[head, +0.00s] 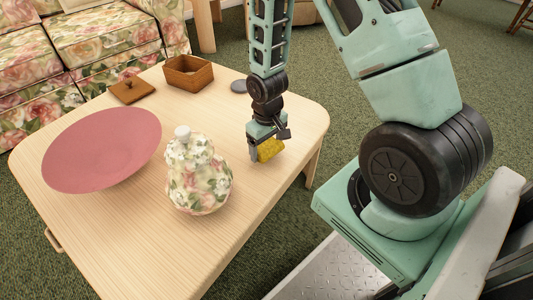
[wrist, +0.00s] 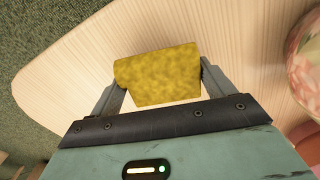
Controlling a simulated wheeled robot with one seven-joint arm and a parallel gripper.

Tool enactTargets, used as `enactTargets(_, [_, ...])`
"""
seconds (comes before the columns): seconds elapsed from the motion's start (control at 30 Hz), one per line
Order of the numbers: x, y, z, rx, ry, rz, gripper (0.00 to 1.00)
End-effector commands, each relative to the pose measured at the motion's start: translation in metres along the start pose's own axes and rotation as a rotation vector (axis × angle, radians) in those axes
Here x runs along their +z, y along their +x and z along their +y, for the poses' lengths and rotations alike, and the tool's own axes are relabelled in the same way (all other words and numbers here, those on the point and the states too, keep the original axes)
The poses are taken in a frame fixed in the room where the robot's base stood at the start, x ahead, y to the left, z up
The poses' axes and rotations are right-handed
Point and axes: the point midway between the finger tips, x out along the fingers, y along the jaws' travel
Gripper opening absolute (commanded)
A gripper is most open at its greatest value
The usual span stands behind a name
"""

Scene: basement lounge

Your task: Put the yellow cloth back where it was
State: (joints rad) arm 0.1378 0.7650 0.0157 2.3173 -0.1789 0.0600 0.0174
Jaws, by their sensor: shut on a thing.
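The yellow cloth (head: 270,149) is a small folded piece. It is between the fingers of my gripper (head: 268,154), near the right side of the wooden table (head: 235,225). In the wrist view the cloth (wrist: 158,74) spans the gap between both fingertips of my gripper (wrist: 160,82), which touch its two sides. Bare table wood shows around the cloth. I cannot tell whether the cloth touches the tabletop or is just above it.
A floral jar with a white knob (head: 199,178) stands left of my gripper. A large pink dish (head: 103,149), a wooden box (head: 188,72), its flat lid (head: 131,90) and a dark grey disc (head: 239,86) are also on the table. A floral sofa (head: 100,38) stands behind.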

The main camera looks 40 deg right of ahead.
Motion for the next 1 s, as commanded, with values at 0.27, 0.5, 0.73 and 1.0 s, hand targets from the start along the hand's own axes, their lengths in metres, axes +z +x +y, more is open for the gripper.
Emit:
enactTargets(0.27, [0.000,0.023,0.000,0.000,0.000,0.001,0.60])
enactTargets(0.5, [0.000,0.026,0.000,0.000,0.000,0.000,0.60])
enactTargets(0.73, [0.000,0.026,0.000,0.000,0.000,0.000,1.00])
enactTargets(1.0, [0.000,0.007,0.000,0.000,0.001,0.001,1.00])
